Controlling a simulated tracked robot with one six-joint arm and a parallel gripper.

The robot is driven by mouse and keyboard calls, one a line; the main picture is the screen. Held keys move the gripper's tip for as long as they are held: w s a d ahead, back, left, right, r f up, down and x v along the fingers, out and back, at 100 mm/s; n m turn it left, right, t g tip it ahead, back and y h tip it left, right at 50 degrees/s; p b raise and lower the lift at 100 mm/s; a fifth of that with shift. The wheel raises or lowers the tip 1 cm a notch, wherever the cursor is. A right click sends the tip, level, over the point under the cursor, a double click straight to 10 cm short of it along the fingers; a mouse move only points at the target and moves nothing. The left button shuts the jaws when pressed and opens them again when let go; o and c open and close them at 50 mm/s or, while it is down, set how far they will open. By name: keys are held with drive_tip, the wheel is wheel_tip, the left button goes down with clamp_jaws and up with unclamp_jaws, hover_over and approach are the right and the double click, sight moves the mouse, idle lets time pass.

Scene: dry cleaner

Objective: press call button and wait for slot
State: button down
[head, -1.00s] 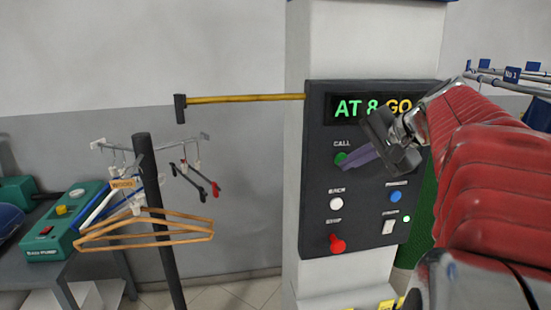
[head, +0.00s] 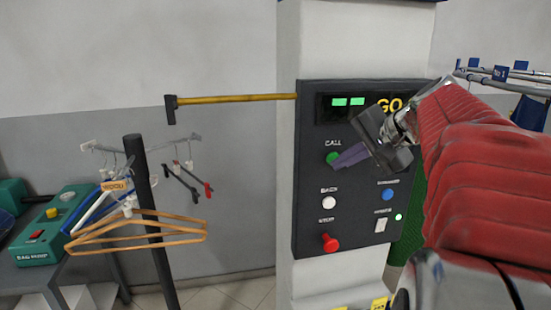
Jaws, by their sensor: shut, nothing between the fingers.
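The dark control panel (head: 308,215) is mounted on a white column in the head view. Its green call button (head: 332,158) sits under the label CALL. My gripper (head: 340,164) is shut, and its purple-grey fingertips are at the right side of the green button, covering part of it. I cannot tell whether the tips touch or press it. The display (head: 362,106) shows two green blocks and a yellow GO, its lower right partly hidden by my gripper.
The panel also has a white button (head: 329,203), a red knob (head: 330,243), a blue button (head: 388,195) and a white switch (head: 380,225). A yellow bar (head: 235,98) sticks out left of the column. A hanger stand (head: 155,225) is at left, rails (head: 515,78) at right.

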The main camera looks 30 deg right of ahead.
drive_tip(key=shift+s+a, duration=0.2)
drive_tip(key=shift+s, duration=0.3)
drive_tip(key=shift+s, duration=0.1)
drive_tip(key=s, duration=0.2)
drive_tip(key=s+a, duration=0.1)
drive_tip(key=s, duration=0.1)
drive_tip(key=shift+s+a, duration=0.2)
drive_tip(key=shift+s, duration=0.1)
idle(0.6)
